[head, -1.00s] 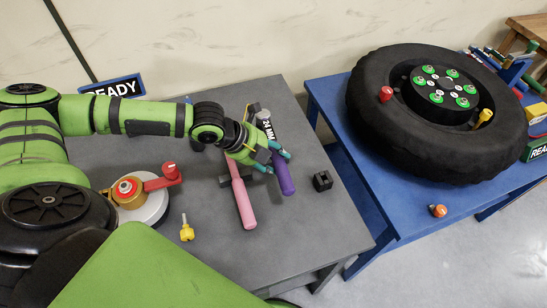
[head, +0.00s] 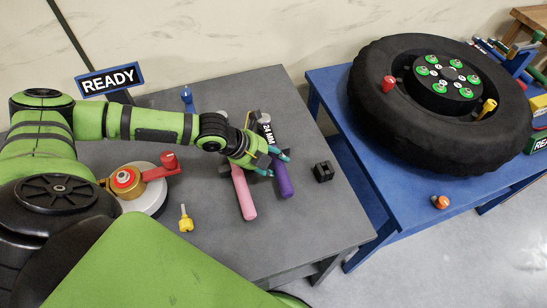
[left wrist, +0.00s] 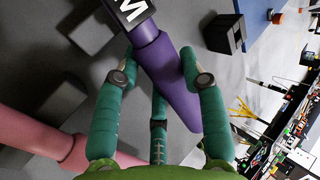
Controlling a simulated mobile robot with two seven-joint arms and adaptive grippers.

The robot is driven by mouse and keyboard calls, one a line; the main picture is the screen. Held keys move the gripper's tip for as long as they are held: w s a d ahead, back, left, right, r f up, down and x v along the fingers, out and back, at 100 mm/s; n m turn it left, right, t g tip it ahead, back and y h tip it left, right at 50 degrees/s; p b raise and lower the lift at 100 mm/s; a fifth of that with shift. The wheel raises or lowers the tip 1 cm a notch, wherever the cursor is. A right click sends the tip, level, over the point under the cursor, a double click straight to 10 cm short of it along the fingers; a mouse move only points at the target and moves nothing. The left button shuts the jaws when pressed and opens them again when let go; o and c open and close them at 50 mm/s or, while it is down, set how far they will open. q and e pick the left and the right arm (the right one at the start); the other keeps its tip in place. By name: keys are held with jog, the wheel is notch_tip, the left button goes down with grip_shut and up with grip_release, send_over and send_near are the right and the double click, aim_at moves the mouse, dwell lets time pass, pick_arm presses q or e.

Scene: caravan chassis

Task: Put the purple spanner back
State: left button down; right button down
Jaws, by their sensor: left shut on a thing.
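The purple spanner (head: 282,178) has a purple handle and a dark head end with a white "24 MM" label. My left gripper (head: 277,163) is shut on it around the upper handle, just below the label. In the left wrist view, the teal fingers (left wrist: 155,88) close around the purple handle (left wrist: 178,85), and part of the "M" label shows at the top. The spanner is over the grey table, beside the pink spanner (head: 243,195). I cannot tell whether it touches the table or a holder. The gripper hides part of its middle. My right gripper is not in view.
On the grey table (head: 290,235) are a black block (head: 323,171), a yellow piece (head: 185,220), a blue peg (head: 187,96) and a white disc with a red crank (head: 150,197). A blue table (head: 400,215) with a tyre (head: 440,145) stands right. The table's front right is clear.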

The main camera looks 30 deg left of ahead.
pick_arm(q)
jog(key=shift+w+f, duration=0.1)
jog(key=shift+f, duration=0.1)
jog(key=c, duration=0.7)
grip_release()
jog(key=shift+o, duration=0.3)
jog(key=shift+f, duration=0.1)
jog(key=v, duration=1.2)
